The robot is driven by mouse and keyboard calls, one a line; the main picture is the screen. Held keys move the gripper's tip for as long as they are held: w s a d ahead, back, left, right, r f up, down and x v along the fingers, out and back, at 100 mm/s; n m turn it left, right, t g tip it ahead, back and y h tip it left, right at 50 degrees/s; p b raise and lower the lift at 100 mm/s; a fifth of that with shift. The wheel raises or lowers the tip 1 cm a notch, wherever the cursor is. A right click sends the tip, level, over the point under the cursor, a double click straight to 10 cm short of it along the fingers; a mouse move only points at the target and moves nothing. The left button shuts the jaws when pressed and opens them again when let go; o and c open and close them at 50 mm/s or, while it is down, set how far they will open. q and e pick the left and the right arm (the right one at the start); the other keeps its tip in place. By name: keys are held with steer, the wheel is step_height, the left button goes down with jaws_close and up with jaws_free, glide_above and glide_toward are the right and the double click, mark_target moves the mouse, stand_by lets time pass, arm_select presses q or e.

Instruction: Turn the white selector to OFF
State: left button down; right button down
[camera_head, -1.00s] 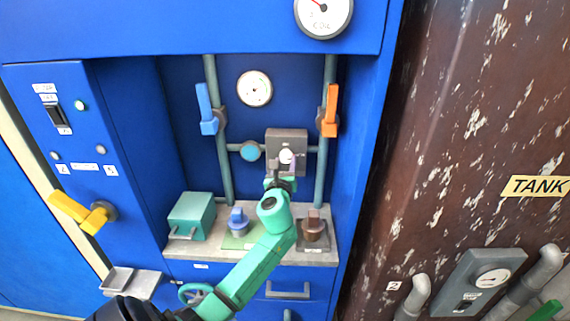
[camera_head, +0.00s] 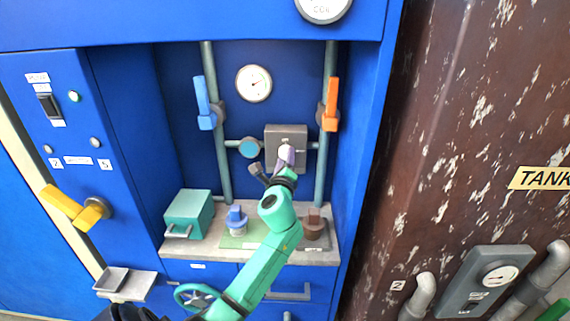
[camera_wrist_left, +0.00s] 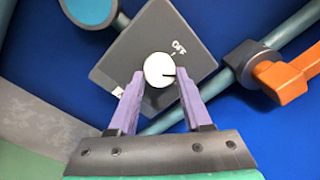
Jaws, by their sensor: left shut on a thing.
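The white selector (camera_head: 286,152) is a round knob on the grey box (camera_head: 272,134) at the back of the blue alcove. In the left wrist view the selector (camera_wrist_left: 159,69) sits between the purple fingers of my left gripper (camera_wrist_left: 161,78), which is shut on it. A dark mark on the knob points right in that view. The OFF label (camera_wrist_left: 180,46) and its small tick lie above and right of the knob, so the mark does not line up with them. In the head view my left gripper (camera_head: 284,158) partly covers the knob. My right gripper is not in view.
An orange lever (camera_head: 331,104) and a blue lever (camera_head: 203,103) sit on pipes either side of the box. Below are a teal box (camera_head: 188,213), a blue-handled valve (camera_head: 236,218) and a brown knob (camera_head: 314,222). A yellow handle (camera_head: 72,210) is left.

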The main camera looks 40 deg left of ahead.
arm_select(q)
steer(key=shift+d+n+y+b, duration=0.1)
steer(key=shift+n+y+b, duration=0.15)
steer(key=shift+n+b, duration=1.7)
steer(key=shift+d+n+y+b, duration=0.1)
steer(key=shift+n+y+b, duration=0.25)
steer(key=shift+n, duration=3)
steer(key=shift+c, duration=1.7)
jaws_free()
steer(key=r+b+v, duration=0.1)
steer(key=v, duration=1.3)
steer(key=shift+s+d+f+b, duration=0.15)
steer(key=shift+s+b, duration=0.05)
steer(key=shift+b, duration=0.1)
